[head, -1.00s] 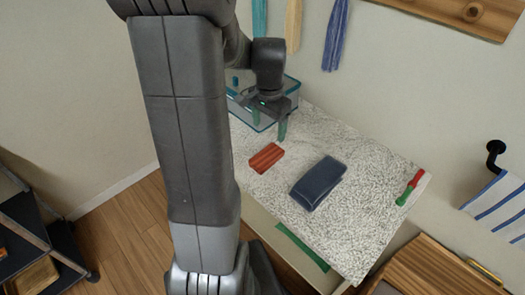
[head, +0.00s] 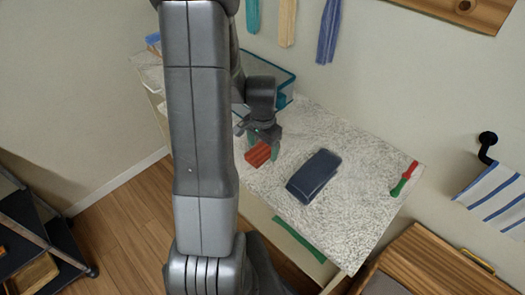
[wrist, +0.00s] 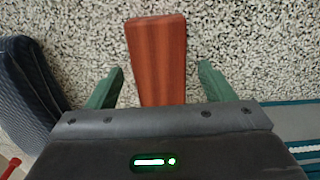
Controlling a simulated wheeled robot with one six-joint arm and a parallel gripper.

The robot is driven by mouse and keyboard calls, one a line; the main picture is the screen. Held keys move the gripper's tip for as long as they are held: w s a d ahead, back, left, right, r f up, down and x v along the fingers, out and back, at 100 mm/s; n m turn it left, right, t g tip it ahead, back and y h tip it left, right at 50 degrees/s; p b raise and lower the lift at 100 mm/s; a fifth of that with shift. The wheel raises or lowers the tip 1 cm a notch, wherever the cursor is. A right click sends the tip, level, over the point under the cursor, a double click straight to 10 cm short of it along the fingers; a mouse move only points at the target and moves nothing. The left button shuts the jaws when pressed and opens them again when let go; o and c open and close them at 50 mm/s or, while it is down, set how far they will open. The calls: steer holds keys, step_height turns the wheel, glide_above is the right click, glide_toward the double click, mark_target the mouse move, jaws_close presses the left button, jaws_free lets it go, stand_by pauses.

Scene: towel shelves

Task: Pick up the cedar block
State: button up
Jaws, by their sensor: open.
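The cedar block (head: 257,154) is a reddish-brown wooden bar lying on the speckled white countertop (head: 340,225). My gripper (head: 259,145) is directly over it, with its green fingers apart. In the wrist view the block (wrist: 158,60) runs lengthwise between the two open fingers of my gripper (wrist: 160,85), with a gap on each side. Its near end is hidden behind the gripper body. I cannot tell how far the fingertips are above the countertop.
A dark blue folded item (head: 314,177) lies right of the block. A teal-rimmed clear bin (head: 284,82) stands behind the gripper. A red and green object (head: 404,179) lies near the right edge. Towels (head: 327,30) hang on the wall behind.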

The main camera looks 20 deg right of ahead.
steer(key=c, duration=1.1)
steer(key=shift+o, duration=0.2)
steer(key=shift+r, duration=0.1)
